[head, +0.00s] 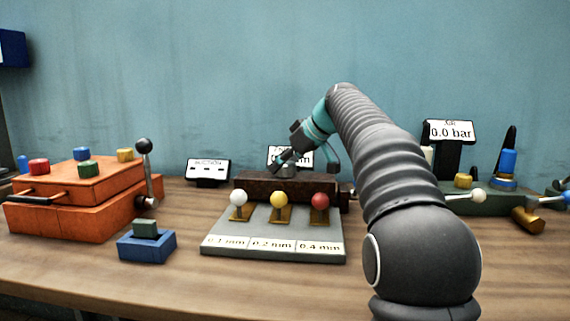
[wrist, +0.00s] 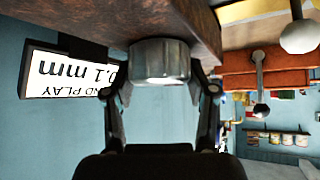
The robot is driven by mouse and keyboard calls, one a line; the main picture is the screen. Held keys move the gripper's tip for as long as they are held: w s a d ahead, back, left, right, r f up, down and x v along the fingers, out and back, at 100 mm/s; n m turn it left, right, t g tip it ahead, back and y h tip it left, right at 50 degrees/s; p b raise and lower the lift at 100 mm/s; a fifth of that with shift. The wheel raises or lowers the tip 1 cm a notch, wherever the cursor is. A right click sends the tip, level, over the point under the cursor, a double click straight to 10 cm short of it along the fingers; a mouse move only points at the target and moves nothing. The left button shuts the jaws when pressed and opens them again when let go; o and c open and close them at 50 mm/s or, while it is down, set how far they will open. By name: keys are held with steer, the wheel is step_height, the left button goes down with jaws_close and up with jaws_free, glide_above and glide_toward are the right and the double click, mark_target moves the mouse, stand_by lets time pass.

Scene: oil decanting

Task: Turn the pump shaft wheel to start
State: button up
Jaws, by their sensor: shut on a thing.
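A short grey metal cylinder, which looks like the pump shaft wheel (wrist: 160,62), projects from a rusty brown block in the wrist view. My gripper (wrist: 161,84) has one finger on each side of the wheel and is shut on it. In the head view my gripper (head: 287,166) reaches down to the top of the brown block (head: 255,190), and the wheel is hard to make out there. A display sign (wrist: 65,72) beside the wheel appears upside down in the wrist view and reads END PLAY 0.1 mm. In the head view my arm partly covers this sign (head: 305,158).
A grey tray (head: 272,250) with white, yellow and red knobs labelled in mm lies before the block. An orange box (head: 75,205) with a lever and a blue block (head: 146,247) are at left. A suction sign (head: 208,170) stands behind. A 0.0 bar gauge (head: 450,131) is at right.

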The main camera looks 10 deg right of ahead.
steer(key=shift+f+n+g+y, duration=0.1)
steer(key=shift+n+g+y, duration=0.6)
steer(key=shift+n, duration=0.9)
steer(key=o, duration=1.2)
steer(key=shift+c, duration=0.2)
steer(key=shift+v, duration=3.75)
steer(key=shift+w, duration=0.15)
